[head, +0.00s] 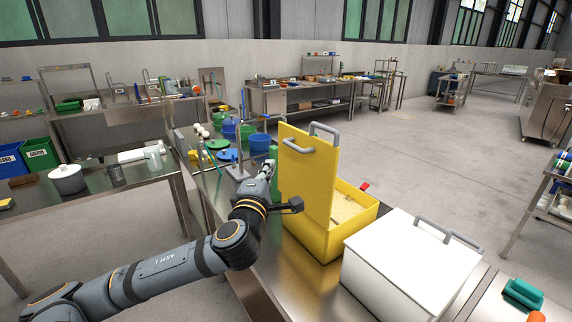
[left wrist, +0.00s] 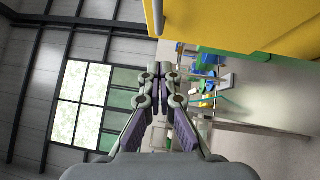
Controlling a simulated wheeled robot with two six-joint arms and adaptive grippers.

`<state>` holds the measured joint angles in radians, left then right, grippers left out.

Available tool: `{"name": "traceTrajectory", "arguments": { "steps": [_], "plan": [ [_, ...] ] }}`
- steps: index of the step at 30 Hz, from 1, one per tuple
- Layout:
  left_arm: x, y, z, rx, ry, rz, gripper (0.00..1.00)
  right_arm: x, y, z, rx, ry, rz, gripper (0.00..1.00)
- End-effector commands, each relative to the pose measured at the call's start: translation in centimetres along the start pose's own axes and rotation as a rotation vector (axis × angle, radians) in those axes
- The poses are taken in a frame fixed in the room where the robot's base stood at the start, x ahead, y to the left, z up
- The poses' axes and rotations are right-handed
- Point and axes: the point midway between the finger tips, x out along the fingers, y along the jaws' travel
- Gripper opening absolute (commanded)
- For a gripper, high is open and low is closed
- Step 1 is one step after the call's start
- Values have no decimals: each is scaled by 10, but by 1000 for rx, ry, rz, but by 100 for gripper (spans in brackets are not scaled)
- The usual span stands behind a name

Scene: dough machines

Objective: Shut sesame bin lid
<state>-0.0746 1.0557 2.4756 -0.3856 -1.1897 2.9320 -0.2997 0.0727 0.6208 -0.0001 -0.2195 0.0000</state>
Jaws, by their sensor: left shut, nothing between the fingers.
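The yellow sesame bin (head: 330,238) stands on the steel table, with pale grainy contents showing inside. Its yellow lid (head: 306,182) is open and stands upright at the bin's left side, with grey handles on it. My left gripper (head: 269,168) is shut and empty, just left of the raised lid; I cannot tell whether it touches. In the left wrist view the closed fingertips (left wrist: 160,70) point away from the camera, and a yellow panel (left wrist: 255,25) with a handle fills the upper right. My right gripper is in neither view.
A white bin (head: 405,265) with a closed lid and grey handles stands right of the yellow bin. Blue tubs (head: 260,142) and green items stand behind my gripper. A pot (head: 67,180) sits on the left table.

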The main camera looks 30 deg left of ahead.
Motion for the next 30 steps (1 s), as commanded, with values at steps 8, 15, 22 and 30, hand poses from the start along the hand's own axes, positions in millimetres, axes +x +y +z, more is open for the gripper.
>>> {"name": "traceTrajectory", "arguments": {
  "steps": [8,15,22,30],
  "plan": [
    [34,4,1,-11,-1,0,0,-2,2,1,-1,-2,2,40],
    [52,3,14,-11,-4,-1,0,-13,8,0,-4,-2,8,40],
    [65,3,27,-6,-5,0,0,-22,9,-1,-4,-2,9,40],
    [68,1,31,-1,-6,1,0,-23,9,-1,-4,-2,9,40]
  ]
}}
